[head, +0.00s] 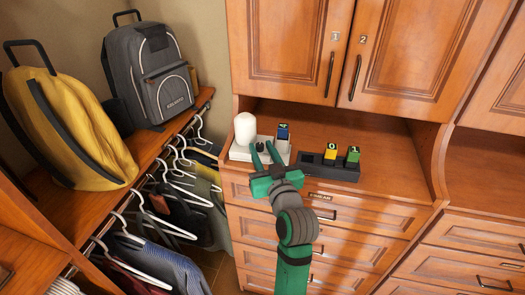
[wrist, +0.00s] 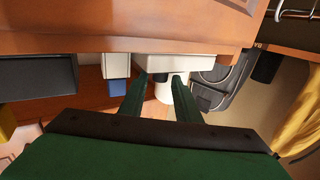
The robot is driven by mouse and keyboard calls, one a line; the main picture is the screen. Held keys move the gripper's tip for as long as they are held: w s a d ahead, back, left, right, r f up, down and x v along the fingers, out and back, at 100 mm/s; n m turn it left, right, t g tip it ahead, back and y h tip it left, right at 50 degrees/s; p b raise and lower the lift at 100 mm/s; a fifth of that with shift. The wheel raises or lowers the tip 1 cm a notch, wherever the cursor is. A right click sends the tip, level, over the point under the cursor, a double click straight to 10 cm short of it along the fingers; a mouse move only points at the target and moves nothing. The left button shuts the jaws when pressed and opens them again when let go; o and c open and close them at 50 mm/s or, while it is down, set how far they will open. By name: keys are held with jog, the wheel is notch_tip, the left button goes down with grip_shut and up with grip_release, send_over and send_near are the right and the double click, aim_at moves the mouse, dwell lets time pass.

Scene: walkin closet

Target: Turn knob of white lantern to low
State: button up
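The white lantern has a rounded white top (head: 245,129) and stands on the left of the cabinet counter. A flat white base (head: 238,152) shows at its foot. In the wrist view, which looks upside down, the white base (wrist: 190,62) and the white cylinder (wrist: 185,98) show beyond my fingers. A small dark knob-like part (wrist: 160,77) on the base's front lies between my fingertips in that view. My gripper (head: 262,146) is open in front of the base, with its two dark green fingers apart. I cannot tell if they touch the knob, or its setting.
A block with a blue part (head: 283,133) stands right of my gripper. A black tray (head: 338,171) holds yellow (head: 331,151) and green (head: 353,154) blocks further right. Upper cabinet doors (head: 390,50) overhang the counter. Hanging clothes and backpacks (head: 152,75) are at the left. The counter's back is clear.

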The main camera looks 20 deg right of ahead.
grip_shut()
jog(key=shift+a+m+h, duration=0.15)
jog(key=shift+m+h, duration=0.15)
jog(key=shift+h, duration=0.1)
jog(key=shift+w+a+m+g+h, duration=0.1)
jog(key=shift+a+m+g+h, duration=0.1)
jog(key=shift+m+h, duration=0.45)
jog(key=shift+a+m+g+h, duration=0.15)
jog(key=shift+m+h, duration=0.2)
jog(key=shift+h, duration=0.6)
jog(key=m+h, duration=0.1)
jog(key=g+h, duration=0.1)
jog(key=m+h, duration=0.1)
jog(key=shift+w+a+m+g+h, duration=0.15)
jog(key=shift+a+m+g+h, duration=0.15)
jog(key=shift+h, duration=0.1)
jog(key=m+g+h, duration=0.4)
jog(key=h, duration=0.1)
jog(key=shift+w+a, duration=0.3)
jog(key=shift+w, duration=0.05)
jog(key=shift+w+m+g+h, duration=0.15)
jog(key=shift+m+g+h, duration=0.95)
jog(key=shift+g, duration=0.35)
jog(key=shift+a, duration=0.1)
